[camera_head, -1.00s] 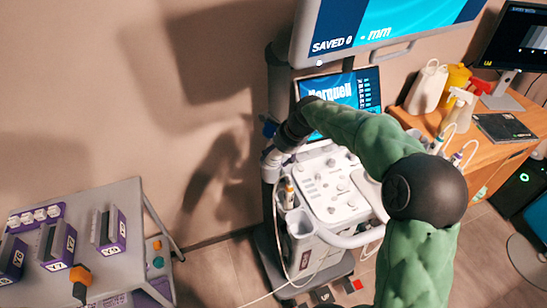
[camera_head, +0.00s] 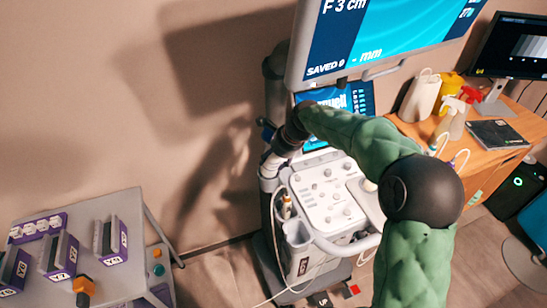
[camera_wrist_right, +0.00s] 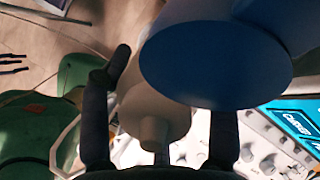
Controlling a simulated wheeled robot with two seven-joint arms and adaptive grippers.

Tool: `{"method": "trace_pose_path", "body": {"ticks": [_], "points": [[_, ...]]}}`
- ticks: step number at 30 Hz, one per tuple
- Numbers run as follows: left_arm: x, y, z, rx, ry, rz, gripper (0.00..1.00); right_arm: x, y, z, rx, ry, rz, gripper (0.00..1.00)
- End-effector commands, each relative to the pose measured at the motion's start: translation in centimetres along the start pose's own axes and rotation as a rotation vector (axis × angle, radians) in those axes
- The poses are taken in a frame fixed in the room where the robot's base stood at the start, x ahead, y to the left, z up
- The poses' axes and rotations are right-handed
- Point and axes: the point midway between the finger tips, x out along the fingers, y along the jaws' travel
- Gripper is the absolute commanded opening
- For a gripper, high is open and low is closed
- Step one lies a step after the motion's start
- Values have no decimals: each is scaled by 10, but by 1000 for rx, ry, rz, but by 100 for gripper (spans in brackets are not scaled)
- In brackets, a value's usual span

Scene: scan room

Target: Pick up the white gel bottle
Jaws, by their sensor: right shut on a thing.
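My right arm in its green sleeve crosses the head view, and its dark right gripper (camera_head: 284,147) is at the left side of the ultrasound machine (camera_head: 335,205). In the right wrist view, the right gripper (camera_wrist_right: 165,90) has its fingers on either side of a cream-white bottle (camera_wrist_right: 150,108) with a narrow nozzle, and is shut on it. A large blue round thing (camera_wrist_right: 215,65) stands close in front and hides part of the right finger and the bottle. The bottle's far end is hidden. I cannot tell whether it is clear of its holder. My left gripper is not in view.
A large screen (camera_head: 400,40) hangs above the machine's panel. A wooden desk (camera_head: 490,160) at right bears a white jug (camera_head: 421,97), a yellow container (camera_head: 450,88) and a spray bottle (camera_head: 453,118). A grey cart (camera_head: 125,205) with purple-labelled blocks stands at lower left.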

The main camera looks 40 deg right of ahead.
Motion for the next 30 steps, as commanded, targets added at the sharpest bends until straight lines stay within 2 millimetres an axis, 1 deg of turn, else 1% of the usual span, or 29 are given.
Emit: {"method": "trace_pose_path", "body": {"ticks": [1,2,8,21,30], "points": [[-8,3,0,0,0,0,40,-8,-3,3,0,0,-1,11],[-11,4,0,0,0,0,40,-10,-3,4,0,0,-1,11],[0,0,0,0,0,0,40,-22,17,-26,4,2,-4,11],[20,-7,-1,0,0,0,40,-63,64,-94,6,3,-5,11],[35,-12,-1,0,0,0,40,-87,92,-133,5,3,-4,10]]}}
